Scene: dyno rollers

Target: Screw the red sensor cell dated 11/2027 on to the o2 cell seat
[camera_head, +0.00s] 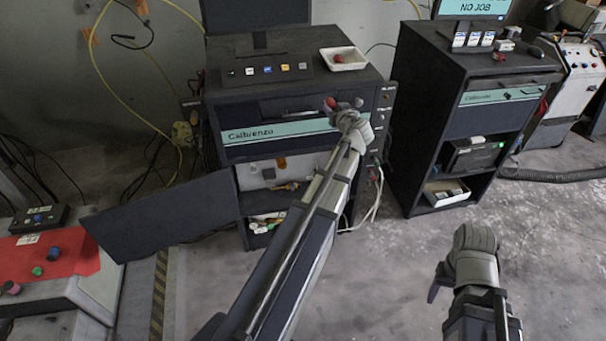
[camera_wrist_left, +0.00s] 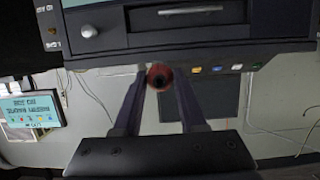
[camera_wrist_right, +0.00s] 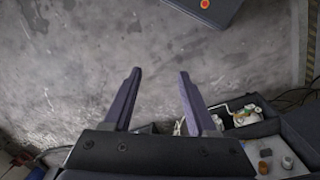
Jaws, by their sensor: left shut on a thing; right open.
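My left gripper (camera_head: 342,104) is shut on a small red sensor cell (camera_head: 330,103), held in front of the upper edge of the Calibrenzo cabinet. In the left wrist view the red cell (camera_wrist_left: 160,76) is between the two fingertips, its dark round end toward the camera. Its date cannot be read. Another red piece (camera_head: 338,58) lies in the white tray (camera_head: 352,65) on the cabinet top. The o2 cell seat cannot be made out for certain. My right gripper (camera_wrist_right: 160,75) is open and empty above the floor; its hand shows low right in the head view (camera_head: 438,283).
The floor between is free.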

